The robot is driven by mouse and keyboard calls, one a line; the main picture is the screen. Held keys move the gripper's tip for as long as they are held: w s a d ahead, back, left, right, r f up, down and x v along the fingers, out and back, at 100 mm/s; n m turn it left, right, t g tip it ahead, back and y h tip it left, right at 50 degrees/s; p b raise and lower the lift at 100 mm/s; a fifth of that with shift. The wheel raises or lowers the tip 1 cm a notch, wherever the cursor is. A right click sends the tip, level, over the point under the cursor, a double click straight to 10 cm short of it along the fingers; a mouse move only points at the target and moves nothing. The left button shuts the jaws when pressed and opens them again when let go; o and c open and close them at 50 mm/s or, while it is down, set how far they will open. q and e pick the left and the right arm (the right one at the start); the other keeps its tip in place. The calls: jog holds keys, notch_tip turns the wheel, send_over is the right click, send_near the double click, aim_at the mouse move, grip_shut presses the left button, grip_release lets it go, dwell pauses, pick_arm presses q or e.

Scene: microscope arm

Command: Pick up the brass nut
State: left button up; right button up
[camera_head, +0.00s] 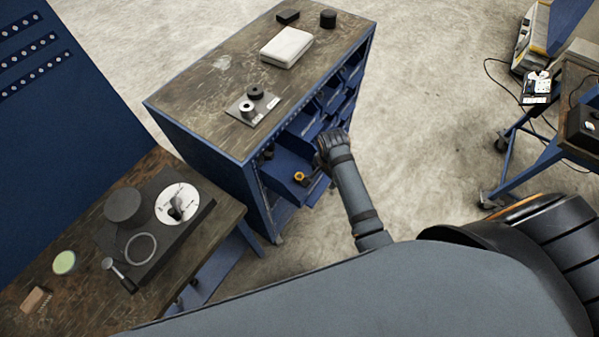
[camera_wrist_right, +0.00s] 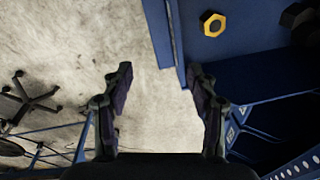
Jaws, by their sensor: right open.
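The brass nut (camera_head: 299,176) lies in an open blue drawer (camera_head: 278,172) of the cabinet. In the right wrist view the brass nut (camera_wrist_right: 212,24) shows as a yellow hexagon with a dark hole, near the top right. My right gripper (camera_head: 325,165) is beside the drawer in the head view. In the wrist view my right gripper (camera_wrist_right: 158,80) is open and empty, with grey floor between its fingers. The nut is beyond and to the right of the fingers, apart from them. My left gripper is not in view.
The blue cabinet (camera_head: 215,158) has several drawers, and another open drawer (camera_head: 305,124) sits beside the nut's drawer. A dark part (camera_wrist_right: 298,18) lies at the wrist view's right edge. A workbench (camera_head: 215,235) stands at the left. A blue cart (camera_head: 540,150) stands at the right.

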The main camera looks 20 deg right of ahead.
jog(key=w+a+r+m+g, duration=0.1)
jog(key=w+a+m+g, duration=0.1)
jog(key=w+a+m, duration=0.5)
jog(key=m, duration=0.1)
send_over(299, 176)
jog(key=shift+y, duration=0.3)
notch_tip(299, 176, down, 5)
jog(key=shift+d+r, duration=0.1)
jog(key=shift+d, duration=0.05)
notch_tip(299, 176, down, 6)
jog(key=b, duration=0.6)
jog(key=shift+r, duration=0.45)
jog(key=shift+s, duration=0.1)
grip_shut()
jog(key=shift+r, duration=0.1)
